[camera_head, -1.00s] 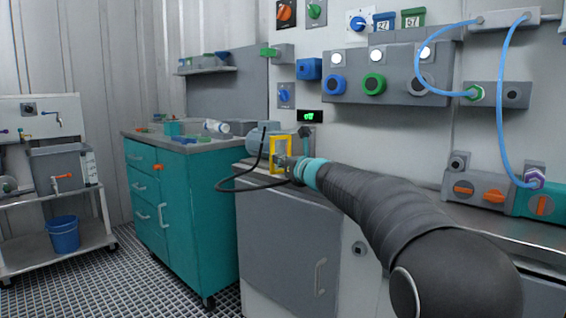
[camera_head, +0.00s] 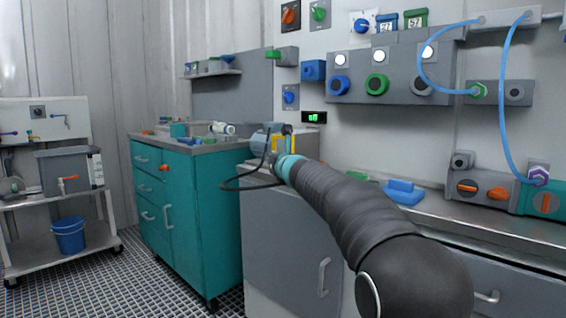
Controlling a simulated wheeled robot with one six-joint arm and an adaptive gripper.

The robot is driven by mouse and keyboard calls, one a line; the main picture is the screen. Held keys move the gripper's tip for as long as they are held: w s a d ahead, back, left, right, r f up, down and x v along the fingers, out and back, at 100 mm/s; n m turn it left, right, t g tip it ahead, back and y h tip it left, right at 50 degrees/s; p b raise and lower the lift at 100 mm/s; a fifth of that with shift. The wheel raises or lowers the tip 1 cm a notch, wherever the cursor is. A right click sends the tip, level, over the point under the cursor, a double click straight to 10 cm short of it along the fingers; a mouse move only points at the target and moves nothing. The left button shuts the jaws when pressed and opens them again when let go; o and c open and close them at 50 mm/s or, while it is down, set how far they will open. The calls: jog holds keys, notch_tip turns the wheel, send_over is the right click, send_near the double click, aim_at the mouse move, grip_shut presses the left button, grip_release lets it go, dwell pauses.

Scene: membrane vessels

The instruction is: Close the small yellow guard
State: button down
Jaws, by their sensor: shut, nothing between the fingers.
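The small yellow guard (camera_head: 291,144) is a thin upright frame at the left end of the bench. It stands beside a grey-blue rounded housing (camera_head: 258,143). My gripper (camera_head: 274,155) is shut and empty, just in front of the guard and the housing. It hides the guard's lower left part. I cannot tell whether the gripper touches the guard, or how far the guard is swung.
A black cable (camera_head: 228,186) loops left of my gripper. A small green display (camera_head: 314,117) is on the wall behind. A blue object (camera_head: 403,191) lies on the bench right of my arm. A teal cabinet (camera_head: 205,215) stands left.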

jog(key=p+x, duration=0.3)
jog(key=x, duration=0.3)
dwell(0.4)
jog(key=shift+w+d, duration=0.1)
jog(key=shift+w, duration=0.05)
dwell(0.7)
